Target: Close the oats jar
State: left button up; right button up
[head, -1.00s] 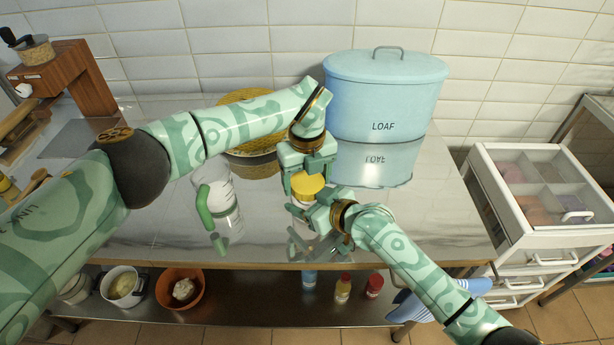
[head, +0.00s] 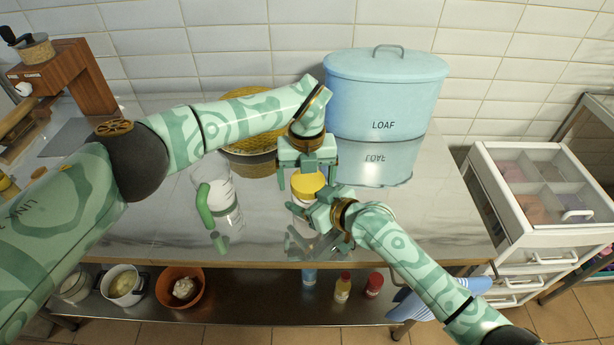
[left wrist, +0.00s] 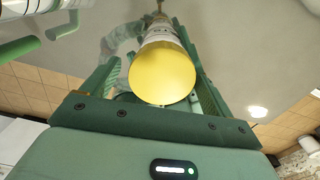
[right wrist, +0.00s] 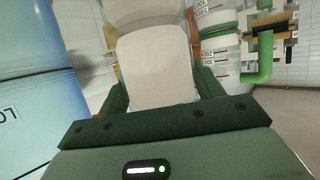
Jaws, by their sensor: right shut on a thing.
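The oats jar stands upright on the counter, its white body (right wrist: 155,72) filling the middle of the right wrist view. Its round yellow lid (head: 307,184) sits on top, and it faces the camera in the left wrist view (left wrist: 162,73). Whether the lid is fully seated I cannot tell. My left gripper (head: 307,177) points down over the jar, open, with its fingers on either side of the lid and a gap visible. My right gripper (head: 319,209) is shut on the jar's body from the front right and hides part of it.
A blue LOAF bin (head: 384,95) stands just behind and right of the jar. A clear measuring jug (head: 220,203) with a green handle stands to its left. A yellow-topped woven basket (head: 250,143) is behind my left arm. The counter's front right (head: 440,225) is clear.

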pick_arm(q)
jog(key=shift+r, duration=2.3)
jog(key=shift+r+n, duration=1.7)
jog(key=shift+r, duration=0.05)
jog(key=shift+c, duration=0.3)
jog(key=shift+f, duration=0.1)
jog(key=shift+f, duration=3.95)
jog(key=c, duration=1)
jog(key=m, duration=0.3)
jog(key=o, duration=1.1)
jog(key=shift+d, duration=0.1)
